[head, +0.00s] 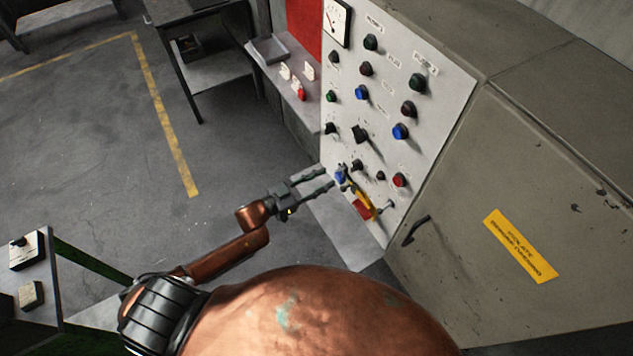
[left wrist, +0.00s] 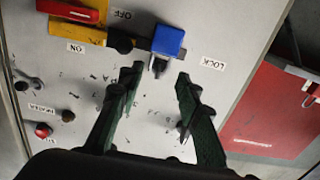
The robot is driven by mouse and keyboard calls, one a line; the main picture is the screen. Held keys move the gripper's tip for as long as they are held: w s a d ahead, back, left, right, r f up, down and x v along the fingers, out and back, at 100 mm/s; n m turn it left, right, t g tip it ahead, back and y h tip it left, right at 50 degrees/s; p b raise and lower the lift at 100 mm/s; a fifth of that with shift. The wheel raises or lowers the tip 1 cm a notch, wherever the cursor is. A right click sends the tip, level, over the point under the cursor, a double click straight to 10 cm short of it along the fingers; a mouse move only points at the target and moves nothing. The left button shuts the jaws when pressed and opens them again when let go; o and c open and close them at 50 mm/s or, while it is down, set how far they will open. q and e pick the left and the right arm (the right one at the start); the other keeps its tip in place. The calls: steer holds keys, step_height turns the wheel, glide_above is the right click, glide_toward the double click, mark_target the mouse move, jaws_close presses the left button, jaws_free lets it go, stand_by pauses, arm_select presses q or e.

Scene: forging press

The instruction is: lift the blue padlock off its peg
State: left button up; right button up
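My left gripper (head: 331,180) reaches the panel from the left. In the left wrist view my left gripper (left wrist: 160,74) has its two fingers spread. The padlock's body lies just beyond the fingertips, and contact cannot be told. My right gripper is in neither view.
Knobs and buttons stick out above the padlock, with a red button (head: 399,180) to its right. A cabinet door handle (head: 415,230) is at lower right. A shelf (head: 284,65) holds tags and a red padlock (head: 300,93).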

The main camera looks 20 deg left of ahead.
mark_target(346, 168)
arm_select(q)
steer(key=x, duration=0.5)
steer(key=shift+w+d, duration=0.2)
steer(key=shift+w, duration=0.05)
jaws_close()
steer(key=shift+r+p, duration=0.75)
steer(key=shift+p, duration=0.25)
steer(key=shift+s+a, duration=0.1)
steer(key=shift+a, duration=0.05)
